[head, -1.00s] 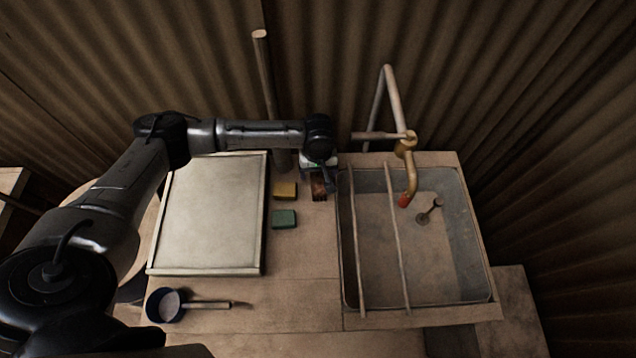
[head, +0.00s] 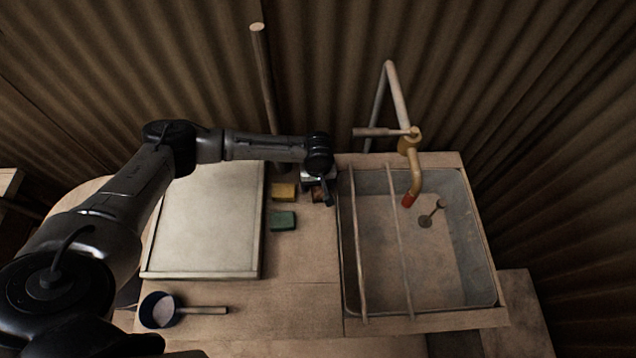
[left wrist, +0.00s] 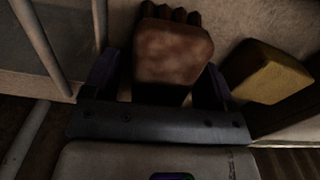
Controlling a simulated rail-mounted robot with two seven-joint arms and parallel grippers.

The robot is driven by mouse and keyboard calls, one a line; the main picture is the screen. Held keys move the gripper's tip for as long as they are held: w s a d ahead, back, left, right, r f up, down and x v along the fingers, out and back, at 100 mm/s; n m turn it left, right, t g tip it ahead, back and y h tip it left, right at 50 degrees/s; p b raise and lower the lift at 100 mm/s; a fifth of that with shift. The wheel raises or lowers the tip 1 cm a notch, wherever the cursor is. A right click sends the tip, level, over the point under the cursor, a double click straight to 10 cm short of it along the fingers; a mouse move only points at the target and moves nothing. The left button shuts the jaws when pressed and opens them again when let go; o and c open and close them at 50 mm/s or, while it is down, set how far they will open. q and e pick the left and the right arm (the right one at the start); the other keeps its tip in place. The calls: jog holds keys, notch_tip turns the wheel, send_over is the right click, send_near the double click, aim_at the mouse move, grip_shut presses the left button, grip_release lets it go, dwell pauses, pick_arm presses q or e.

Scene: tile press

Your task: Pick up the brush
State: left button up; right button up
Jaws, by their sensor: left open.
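The brush is a brown block with dark ridged bristles. In the left wrist view the brush (left wrist: 173,52) lies between the two fingers of my left gripper, one finger at each side. I cannot tell whether either finger touches it. In the head view the brush (head: 316,197) is mostly hidden under my left gripper (head: 325,188), on the wooden counter just left of the sink. My left gripper is open and low over the brush. My right gripper is not in view.
A yellow sponge (head: 284,191) and a green block (head: 283,221) lie left of the brush. The sink (head: 470,265) with two bars is close on its right. A pale board (head: 200,220) and a blue pan (head: 150,309) are further left. A faucet (head: 413,165) stands behind the sink.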

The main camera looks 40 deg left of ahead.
pick_arm(q)
jog(key=c, duration=1)
jog(key=shift+r, duration=0.1)
jog(key=shift+c, duration=0.2)
